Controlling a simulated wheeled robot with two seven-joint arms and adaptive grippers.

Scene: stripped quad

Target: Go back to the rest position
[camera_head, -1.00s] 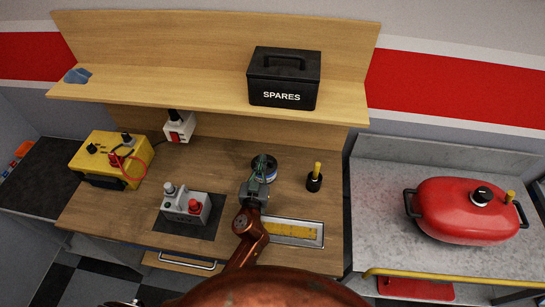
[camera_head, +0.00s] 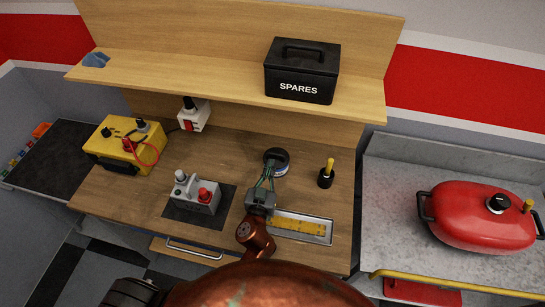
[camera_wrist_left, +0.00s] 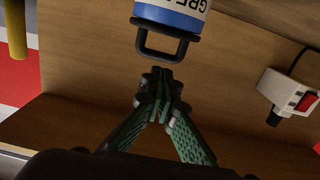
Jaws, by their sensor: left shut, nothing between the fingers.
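My left gripper (camera_head: 268,171) is over the wooden bench, its green-padded fingers pointing away from me. In the left wrist view its fingertips (camera_wrist_left: 162,78) meet, and nothing is between them. A small blue and white can (camera_head: 276,161) with a dark top stands just beyond the fingertips. In the left wrist view the can (camera_wrist_left: 172,17) shows a dark handle, which lies just past the fingertips; I cannot tell if they touch. My right gripper is not in view.
A grey control box (camera_head: 195,194) and a yellow case (camera_head: 118,146) stand left. A yellow-handled tool in a black holder (camera_head: 326,175) and a recessed yellow strip (camera_head: 299,226) are right. A black SPARES box (camera_head: 302,70) sits on the shelf (camera_head: 190,78). A red pot (camera_head: 480,215) is far right.

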